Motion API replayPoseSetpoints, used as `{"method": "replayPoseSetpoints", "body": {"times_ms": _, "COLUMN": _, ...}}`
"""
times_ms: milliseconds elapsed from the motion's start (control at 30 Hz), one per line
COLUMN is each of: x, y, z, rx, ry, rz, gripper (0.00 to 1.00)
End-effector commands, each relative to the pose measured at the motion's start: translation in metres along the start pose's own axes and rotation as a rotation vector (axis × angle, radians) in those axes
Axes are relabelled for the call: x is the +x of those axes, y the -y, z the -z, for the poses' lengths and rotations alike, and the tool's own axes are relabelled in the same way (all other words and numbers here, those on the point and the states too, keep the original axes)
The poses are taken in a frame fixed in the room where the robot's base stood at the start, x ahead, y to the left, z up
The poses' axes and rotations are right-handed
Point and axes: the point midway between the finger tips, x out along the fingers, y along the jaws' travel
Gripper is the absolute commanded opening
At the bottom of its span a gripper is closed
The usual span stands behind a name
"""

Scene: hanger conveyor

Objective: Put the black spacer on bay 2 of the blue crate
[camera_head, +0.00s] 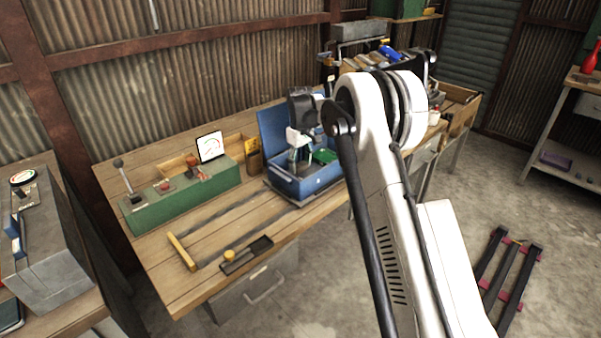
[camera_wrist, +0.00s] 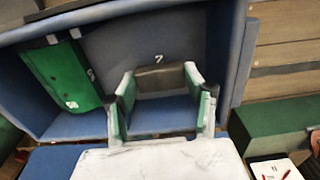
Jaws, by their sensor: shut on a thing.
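The blue crate (camera_head: 318,183) stands on the workbench with its lid up at the back. In the wrist view its inside (camera_wrist: 100,45) fills most of the picture. My gripper (camera_wrist: 160,82) is shut on the black spacer (camera_wrist: 160,78), a dark block held across between the two fingertips. The spacer is inside the crate's walls, just beside a white numeral on the blue surface that looks like a 2. I cannot tell whether the spacer touches the crate. In the head view my gripper (camera_head: 297,155) reaches down into the crate, and the spacer is hidden.
A green block (camera_wrist: 65,75) sits in the crate to the left of my fingers, beside another mark. A green control box with a lever (camera_head: 180,195) stands left of the crate. A small black tray (camera_head: 247,254) lies near the bench's front edge. Tools crowd the bench behind.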

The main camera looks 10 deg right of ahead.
Motion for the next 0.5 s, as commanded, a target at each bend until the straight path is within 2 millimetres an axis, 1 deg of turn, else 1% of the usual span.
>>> {"method": "replayPoseSetpoints", "body": {"times_ms": 233, "x": 0.031, "y": 0.000, "z": 0.000, "rx": 0.000, "ry": 0.000, "rz": 0.000, "gripper": 0.21}}
{"method": "replayPoseSetpoints", "body": {"times_ms": 300, "x": 0.034, "y": 0.000, "z": 0.000, "rx": 0.000, "ry": 0.000, "rz": 0.000, "gripper": 0.21}}
{"method": "replayPoseSetpoints", "body": {"times_ms": 500, "x": 0.034, "y": 0.000, "z": 0.000, "rx": 0.000, "ry": 0.000, "rz": 0.000, "gripper": 0.21}}
